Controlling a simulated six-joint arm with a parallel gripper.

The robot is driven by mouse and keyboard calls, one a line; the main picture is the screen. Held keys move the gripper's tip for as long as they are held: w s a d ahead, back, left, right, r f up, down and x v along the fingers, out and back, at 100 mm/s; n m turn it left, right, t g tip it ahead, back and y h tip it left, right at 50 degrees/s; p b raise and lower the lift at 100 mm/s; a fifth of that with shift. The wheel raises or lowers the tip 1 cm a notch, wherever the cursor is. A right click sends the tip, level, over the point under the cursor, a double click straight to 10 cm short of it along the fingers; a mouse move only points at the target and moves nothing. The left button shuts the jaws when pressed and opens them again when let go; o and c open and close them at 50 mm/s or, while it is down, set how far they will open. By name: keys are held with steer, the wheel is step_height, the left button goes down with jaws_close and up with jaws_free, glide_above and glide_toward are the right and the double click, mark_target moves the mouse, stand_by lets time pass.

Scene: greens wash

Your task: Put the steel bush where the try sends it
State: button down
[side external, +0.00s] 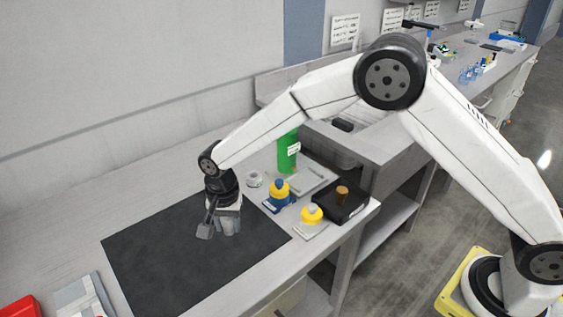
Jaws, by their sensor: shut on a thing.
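My gripper (230,230) points down over the dark mat (150,262), near the mat's back right part. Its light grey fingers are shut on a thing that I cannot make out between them. Whether this is the steel bush I cannot tell. A small pale grey ring-like piece (254,180) lies on the bench behind and right of my gripper, apart from it. A blue piece with a yellow top (280,192), a yellow knob-like piece (311,213) on a light plate, and a black block (341,205) with a brown top stand to the right.
A green container (287,152) with a white label stands behind these pieces, near a grey tray (310,180). A red bin (20,308) and a pale striped item (85,297) are at the front left. The left side of the mat is clear.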

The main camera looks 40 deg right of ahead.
mark_target(227, 243)
steer(key=shift+w+a+f, duration=0.1)
steer(key=shift+w+f, duration=0.2)
steer(key=shift+f, duration=0.05)
steer(key=shift+w+f, duration=0.2)
steer(key=shift+f, duration=0.1)
steer(key=shift+a+f, duration=0.1)
steer(key=shift+f, duration=1.45)
steer(key=shift+f, duration=0.1)
steer(key=shift+c, duration=1.4)
jaws_free()
step_height(227, 243, up, 12)
steer(key=shift+r, duration=0.15)
